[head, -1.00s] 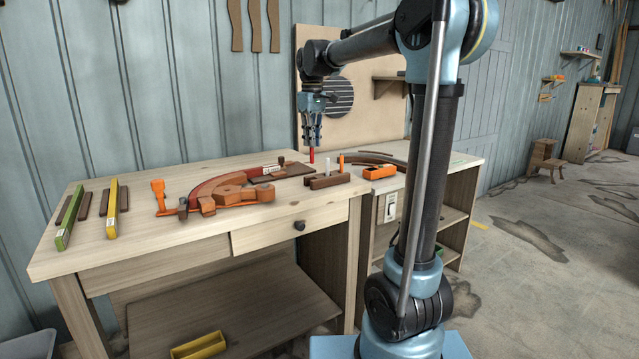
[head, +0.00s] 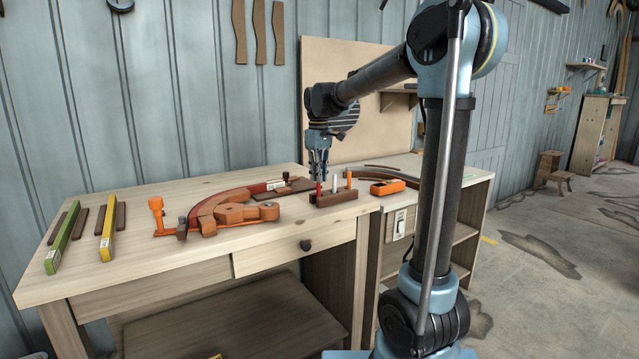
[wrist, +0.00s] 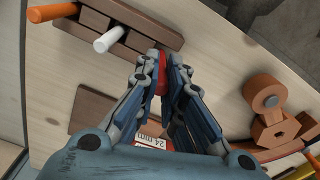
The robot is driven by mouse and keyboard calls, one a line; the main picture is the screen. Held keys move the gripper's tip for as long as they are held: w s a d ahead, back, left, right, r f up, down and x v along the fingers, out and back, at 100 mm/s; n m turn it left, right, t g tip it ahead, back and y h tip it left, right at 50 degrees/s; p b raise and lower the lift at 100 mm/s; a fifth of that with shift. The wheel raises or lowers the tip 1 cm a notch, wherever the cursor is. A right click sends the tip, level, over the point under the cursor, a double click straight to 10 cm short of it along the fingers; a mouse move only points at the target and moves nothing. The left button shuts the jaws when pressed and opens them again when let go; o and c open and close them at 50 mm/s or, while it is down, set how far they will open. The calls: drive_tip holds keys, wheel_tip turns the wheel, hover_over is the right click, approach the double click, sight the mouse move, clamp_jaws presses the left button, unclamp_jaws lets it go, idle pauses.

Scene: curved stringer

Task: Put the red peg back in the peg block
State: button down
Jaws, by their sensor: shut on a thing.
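The brown peg block (head: 338,199) stands near the right end of the workbench. A white peg (head: 334,183) and an orange peg (head: 349,180) stand upright in it. My gripper (head: 319,178) points down at the block's left end and is shut on the red peg (head: 319,189). In the wrist view the red peg (wrist: 162,61) shows between the fingertips, at the end of the peg block (wrist: 142,22) beyond the white peg (wrist: 112,38). The fingers hide part of the peg and that block end. I cannot tell whether its lower end is inside a hole.
A curved wooden piece with an orange-brown clamp (head: 240,212) lies left of the block. A dark flat board (head: 290,187) lies behind it. An orange tool (head: 388,187) lies to the right.

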drive_tip(key=shift+f, duration=1.15)
drive_tip(key=shift+f, duration=0.1)
drive_tip(key=c, duration=1.7)
unclamp_jaws()
wheel_tip(320, 180, up, 12)
drive_tip(key=shift+s+r, duration=0.1)
drive_tip(key=shift+r, duration=0.05)
drive_tip(key=s+d+f+m, duration=0.2)
drive_tip(key=s+d+f, duration=0.3)
drive_tip(key=s+d, duration=0.35)
drive_tip(key=s+d+f+m+t, duration=0.1)
drive_tip(key=s+d+f+m, duration=0.2)
drive_tip(key=s+d+f, duration=0.3)
drive_tip(key=s+d+f+m+t, duration=0.1)
drive_tip(key=s+d+f+m, duration=0.3)
drive_tip(key=s+f, duration=1.3)
drive_tip(key=d+f, duration=0.2)
drive_tip(key=d, duration=0.1)
drive_tip(key=shift+m, duration=0.3)
